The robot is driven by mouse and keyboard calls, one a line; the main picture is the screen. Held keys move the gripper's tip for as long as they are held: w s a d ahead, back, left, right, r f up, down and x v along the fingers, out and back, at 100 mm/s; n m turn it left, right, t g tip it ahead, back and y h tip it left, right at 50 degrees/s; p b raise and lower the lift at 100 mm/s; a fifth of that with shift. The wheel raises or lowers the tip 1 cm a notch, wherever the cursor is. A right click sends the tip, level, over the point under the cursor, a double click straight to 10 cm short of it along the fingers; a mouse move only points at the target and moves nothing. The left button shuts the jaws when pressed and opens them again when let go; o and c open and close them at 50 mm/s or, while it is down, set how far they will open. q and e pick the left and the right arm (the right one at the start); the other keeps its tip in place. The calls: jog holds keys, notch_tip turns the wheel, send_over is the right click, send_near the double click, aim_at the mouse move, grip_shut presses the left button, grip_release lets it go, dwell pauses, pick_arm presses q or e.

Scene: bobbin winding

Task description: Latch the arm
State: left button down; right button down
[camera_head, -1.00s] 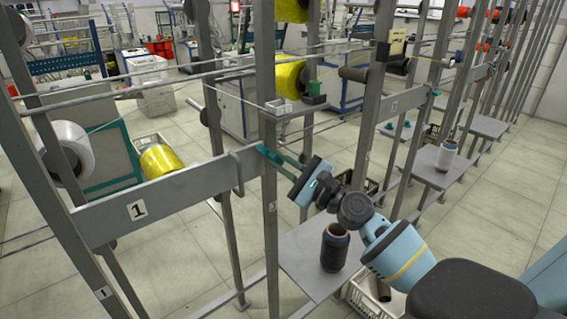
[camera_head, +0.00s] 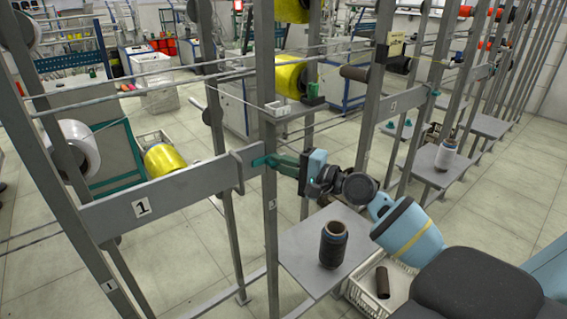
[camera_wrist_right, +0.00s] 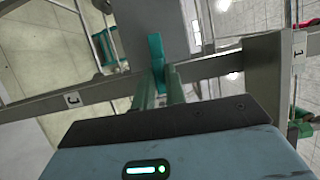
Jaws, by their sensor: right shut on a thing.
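The grey arm (camera_head: 185,190) with a "1" label runs from the left post to the middle post (camera_head: 269,225). A small teal handle (camera_head: 262,160) is at its right end by the post; it also shows in the wrist view (camera_wrist_right: 155,52). My right gripper (camera_head: 274,161) comes from the right with its green fingers level. In the wrist view, its two fingers (camera_wrist_right: 161,78) reach the handle and are shut on it. The exact contact is partly hidden, and I cannot tell whether the arm is latched. My left gripper is out of view.
A dark bobbin (camera_head: 333,246) stands on a grey shelf (camera_head: 300,252) below my right wrist. A white crate (camera_head: 362,297) with a dark tube (camera_head: 383,282) is beside it. Upright posts and thin rails crowd the space around the gripper. Yellow spools (camera_head: 291,77) hang behind.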

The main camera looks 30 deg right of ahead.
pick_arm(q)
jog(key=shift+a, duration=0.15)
pick_arm(e)
jog(key=shift+n, duration=0.3)
jog(key=c, duration=1.4)
grip_release()
jog(key=shift+c, duration=0.2)
jog(key=shift+s, duration=0.15)
